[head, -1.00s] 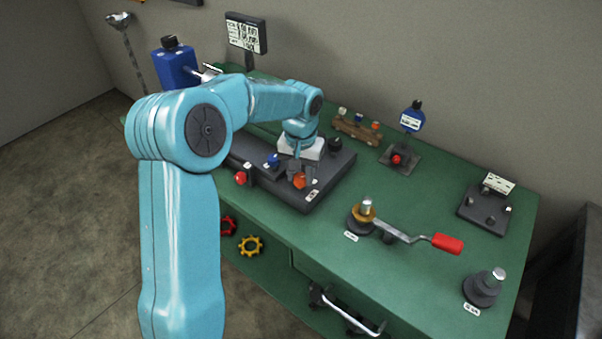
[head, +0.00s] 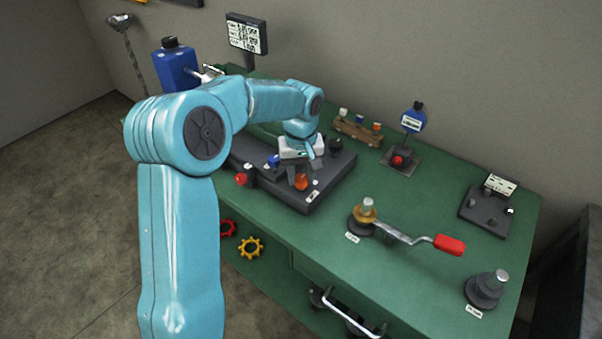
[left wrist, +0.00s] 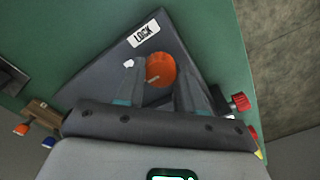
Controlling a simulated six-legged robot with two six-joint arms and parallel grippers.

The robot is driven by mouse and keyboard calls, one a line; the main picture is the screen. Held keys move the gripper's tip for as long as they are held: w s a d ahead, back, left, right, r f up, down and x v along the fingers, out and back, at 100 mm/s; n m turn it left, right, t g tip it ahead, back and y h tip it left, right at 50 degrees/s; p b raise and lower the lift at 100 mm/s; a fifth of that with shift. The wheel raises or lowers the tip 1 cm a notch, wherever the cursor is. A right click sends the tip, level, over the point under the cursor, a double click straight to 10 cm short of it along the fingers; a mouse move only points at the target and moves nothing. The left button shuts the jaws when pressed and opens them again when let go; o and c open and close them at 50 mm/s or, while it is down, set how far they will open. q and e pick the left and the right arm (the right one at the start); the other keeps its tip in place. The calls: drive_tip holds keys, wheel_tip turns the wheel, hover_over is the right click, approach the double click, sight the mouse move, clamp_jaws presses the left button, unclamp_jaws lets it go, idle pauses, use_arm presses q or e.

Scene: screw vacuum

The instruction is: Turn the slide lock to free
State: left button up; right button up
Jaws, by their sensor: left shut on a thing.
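The slide lock's orange knob (head: 301,182) sits near the front right corner of the dark base plate (head: 335,170) on the green bench. In the left wrist view the knob (left wrist: 161,70) shows a light pointer line, and a white LOCK label (left wrist: 144,34) lies beyond it near the plate's corner. My left gripper (head: 296,178) points down over the plate and is shut on the orange knob, one finger on each side. Part of the knob is hidden by the fingers. My right gripper is not in view.
A blue knob (head: 273,160) and red knob (head: 240,179) are close to the left gripper. A wooden block (head: 357,130) with coloured pegs stands behind. A red-handled crank (head: 448,244) is on the right. Open green bench lies between the plate and the crank.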

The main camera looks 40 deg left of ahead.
sight(301, 177)
use_arm(q)
drive_tip(key=shift+a+r, duration=0.1)
drive_tip(key=shift+r, duration=0.05)
drive_tip(key=o, duration=0.9)
drive_tip(key=shift+c, duration=0.2)
drive_tip(key=shift+o, duration=0.9)
wheel_tip(301, 177, up, 16)
drive_tip(key=p, duration=0.2)
drive_tip(key=shift+r, duration=0.15)
drive_tip(key=shift+r, duration=0.1)
